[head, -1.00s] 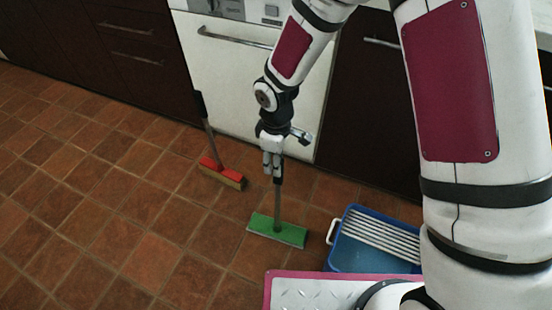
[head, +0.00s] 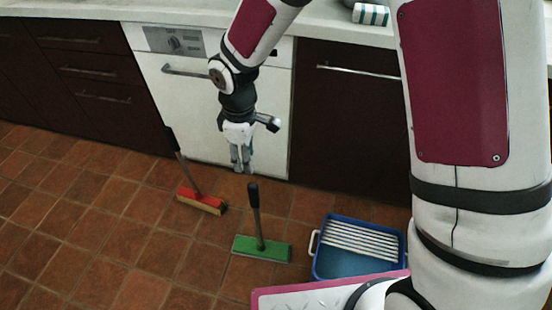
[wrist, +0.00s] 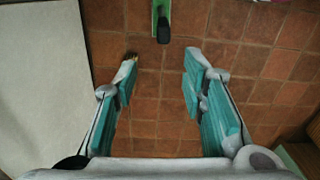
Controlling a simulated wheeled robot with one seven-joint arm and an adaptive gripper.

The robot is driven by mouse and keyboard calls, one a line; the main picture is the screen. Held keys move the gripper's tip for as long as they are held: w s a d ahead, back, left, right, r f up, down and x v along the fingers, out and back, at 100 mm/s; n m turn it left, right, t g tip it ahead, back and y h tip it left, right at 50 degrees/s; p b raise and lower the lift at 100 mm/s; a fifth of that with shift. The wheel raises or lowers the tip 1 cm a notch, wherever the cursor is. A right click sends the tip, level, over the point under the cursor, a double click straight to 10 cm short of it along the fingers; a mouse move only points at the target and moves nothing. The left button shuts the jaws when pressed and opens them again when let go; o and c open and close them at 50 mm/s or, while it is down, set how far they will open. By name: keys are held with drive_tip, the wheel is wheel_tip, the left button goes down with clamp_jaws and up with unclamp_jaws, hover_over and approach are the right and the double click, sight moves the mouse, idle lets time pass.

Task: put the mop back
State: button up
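The mop with a flat green head (head: 262,249) stands on the tiled floor, its dark handle (head: 256,215) rising free and nearly upright. In the wrist view the black handle top (wrist: 163,27) shows beyond the fingertips, at the upper middle. My gripper (head: 242,170) hangs fingers down, above and slightly left of the handle top in the head view. In the wrist view my gripper (wrist: 158,65) is open, with only floor between its fingers. Nothing touches the mop handle.
A red broom (head: 201,200) with a tan lower edge stands left of the mop. A blue bucket (head: 345,265) with a white slatted wringer (head: 362,240) stands to its right. A white appliance front (head: 195,105) and dark cabinets (head: 350,120) are behind. The floor at left is clear.

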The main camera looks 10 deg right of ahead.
drive_tip(key=s+d+r+m+h, duration=0.1)
drive_tip(key=s+d+r+m, duration=0.3)
drive_tip(key=d+r, duration=0.45)
drive_tip(key=s+d+r+m+h, duration=0.1)
drive_tip(key=s+d+r+m, duration=0.2)
drive_tip(key=s+d+r, duration=0.35)
drive_tip(key=s+d+r+m+y, duration=0.1)
drive_tip(key=s+d+r+m, duration=0.2)
drive_tip(key=s, duration=0.6)
drive_tip(key=s+d+r+m+y, duration=0.1)
drive_tip(key=s+d+r+m, duration=0.2)
drive_tip(key=s, duration=0.6)
drive_tip(key=shift+s+d+r+m, duration=0.3)
drive_tip(key=shift+d+r+m, duration=0.05)
drive_tip(key=shift+r+m, duration=0.55)
wheel_tip(320, 180, up, 26)
drive_tip(key=t+p, duration=0.4)
drive_tip(key=p, duration=2)
drive_tip(key=shift+d, duration=0.2)
